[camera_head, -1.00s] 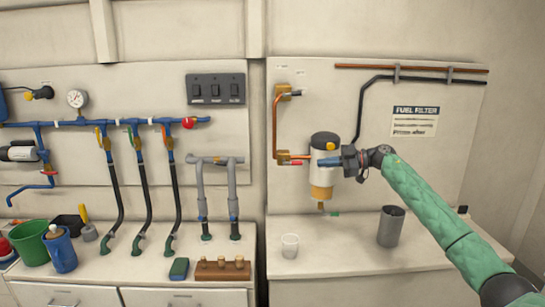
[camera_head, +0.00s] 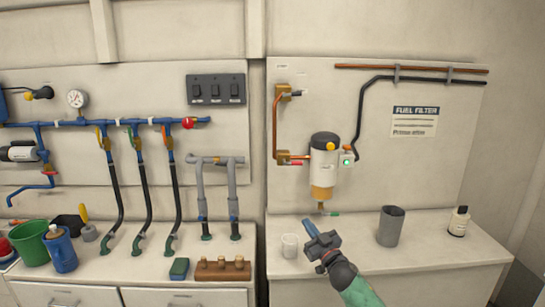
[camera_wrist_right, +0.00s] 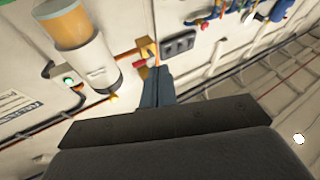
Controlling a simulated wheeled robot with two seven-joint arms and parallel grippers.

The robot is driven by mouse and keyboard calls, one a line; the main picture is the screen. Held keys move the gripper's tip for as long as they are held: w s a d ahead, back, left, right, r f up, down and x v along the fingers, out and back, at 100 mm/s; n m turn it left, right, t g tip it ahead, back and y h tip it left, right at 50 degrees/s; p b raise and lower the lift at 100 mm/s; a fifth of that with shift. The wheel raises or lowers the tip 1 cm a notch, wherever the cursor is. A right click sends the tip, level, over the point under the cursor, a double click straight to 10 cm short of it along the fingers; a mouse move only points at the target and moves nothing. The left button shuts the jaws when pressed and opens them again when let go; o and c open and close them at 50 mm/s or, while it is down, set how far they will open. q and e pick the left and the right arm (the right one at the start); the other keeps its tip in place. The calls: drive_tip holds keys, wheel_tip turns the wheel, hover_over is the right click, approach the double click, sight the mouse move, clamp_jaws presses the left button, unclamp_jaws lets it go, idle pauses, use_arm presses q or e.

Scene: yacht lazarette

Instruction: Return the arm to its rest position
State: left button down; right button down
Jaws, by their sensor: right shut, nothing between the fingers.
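My right gripper (camera_head: 311,226) is low in front of the right-hand counter, just right of the clear cup in the head view. Its blue fingers are together with nothing between them; they also show in the right wrist view (camera_wrist_right: 158,88). The green-sleeved right arm comes in from the bottom edge. The fuel filter (camera_head: 323,165) hangs on the wall panel above the gripper, apart from it. A small box with a lit green light (camera_head: 346,161) is at its right side. My left gripper is not in view.
On the right counter (camera_head: 430,258) stand a clear cup (camera_head: 289,245), a grey cup (camera_head: 390,226) and a white bottle (camera_head: 459,221).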

drive_tip(key=s+d+f+m+g+h, duration=0.3)
drive_tip(key=s+d+f+m+h, duration=0.15)
drive_tip(key=s+f, duration=0.65)
drive_tip(key=s+d+f+m+g+h, duration=0.3)
drive_tip(key=s+f+h, duration=0.3)
drive_tip(key=s+f, duration=0.45)
drive_tip(key=s+d+f+n+g, duration=0.1)
drive_tip(key=s+f+g, duration=0.15)
drive_tip(key=s, duration=0.85)
drive_tip(key=s+f+g, duration=0.1)
drive_tip(key=s+g, duration=0.3)
drive_tip(key=s, duration=0.6)
drive_tip(key=s+d+f+n+g, duration=0.1)
drive_tip(key=s+f+g, duration=0.15)
drive_tip(key=s, duration=0.85)
drive_tip(key=s+a+f+g, duration=0.1)
drive_tip(key=a+f, duration=0.1)
drive_tip(key=f, duration=1.4)
drive_tip(key=s+a+f+g, duration=0.1)
drive_tip(key=s+a+f, duration=0.1)
drive_tip(key=f, duration=1.3)
drive_tip(key=shift+a+f+g+y, duration=0.2)
drive_tip(key=shift+f+g+y, duration=0.15)
drive_tip(key=shift+f+g, duration=0.05)
